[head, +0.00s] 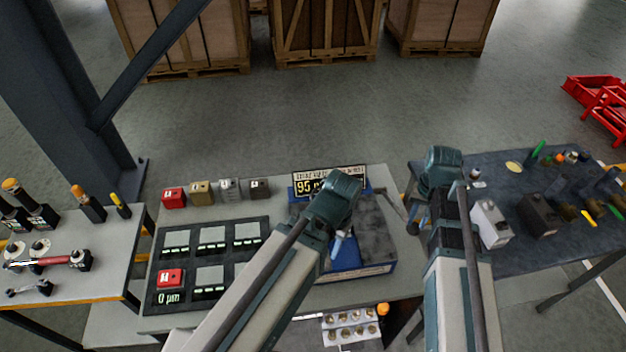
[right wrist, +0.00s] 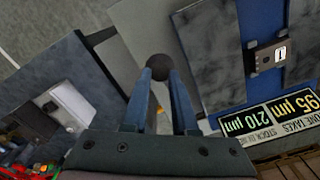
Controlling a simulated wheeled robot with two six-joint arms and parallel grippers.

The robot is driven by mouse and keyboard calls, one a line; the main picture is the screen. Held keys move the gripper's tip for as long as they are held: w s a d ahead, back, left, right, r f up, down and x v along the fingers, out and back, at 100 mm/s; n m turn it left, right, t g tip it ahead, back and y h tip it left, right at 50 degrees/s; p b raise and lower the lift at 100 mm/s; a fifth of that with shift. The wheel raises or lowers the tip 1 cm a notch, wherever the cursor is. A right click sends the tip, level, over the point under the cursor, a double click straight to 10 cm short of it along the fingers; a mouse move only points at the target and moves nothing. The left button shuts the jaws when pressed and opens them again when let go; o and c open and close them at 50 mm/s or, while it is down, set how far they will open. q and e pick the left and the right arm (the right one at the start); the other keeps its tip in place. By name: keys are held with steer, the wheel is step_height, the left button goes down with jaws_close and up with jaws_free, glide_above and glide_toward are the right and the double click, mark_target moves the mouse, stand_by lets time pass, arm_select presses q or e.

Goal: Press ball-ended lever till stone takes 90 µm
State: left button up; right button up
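The ball-ended lever shows its dark ball (right wrist: 158,67) in the right wrist view. My right gripper (right wrist: 159,77) has its two blue fingertips on either side of the ball, seemingly against it. In the head view my right gripper (head: 416,218) is beside the right side of the blue machine. The grey stone (head: 377,225) lies on this machine (head: 354,272). The display reads "stone takes 95 µm" (right wrist: 296,103) and, for stock, 210 µm (right wrist: 246,122). My left gripper (head: 338,246) hangs over the machine, its fingers partly hidden by its wrist.
A black tray (head: 233,264) on the left has several pads and a red block (head: 170,279) above a "0 µm" readout. Several small blocks stand behind it. A dark side table (head: 530,235) at the right bears grey and black boxes. A tool table (head: 117,240) stands left.

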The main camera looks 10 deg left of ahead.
arm_select(q)
step_height(320, 180, up, 8)
steer(key=p, duration=0.6)
steer(key=shift+p, duration=0.4)
arm_select(e)
step_height(320, 180, up, 8)
steer(key=w, duration=0.1)
steer(key=shift+w+a+f, duration=0.15)
steer(key=shift+w+a, duration=0.1)
steer(key=shift+w, duration=0.05)
arm_select(q)
steer(key=shift+f, duration=0.15)
step_height(320, 180, down, 14)
steer(key=b, duration=1.4)
steer(key=shift+f, duration=0.2)
arm_select(e)
steer(key=s+a+f+n+h, duration=0.1)
steer(key=s+a+f+n, duration=0.4)
steer(key=s+a+f, duration=0.5)
steer(key=s+f, duration=0.4)
steer(key=shift+s+a+n, duration=0.2)
steer(key=shift+a+n, duration=0.05)
steer(key=shift+n, duration=0.15)
steer(key=shift+f, duration=0.1)
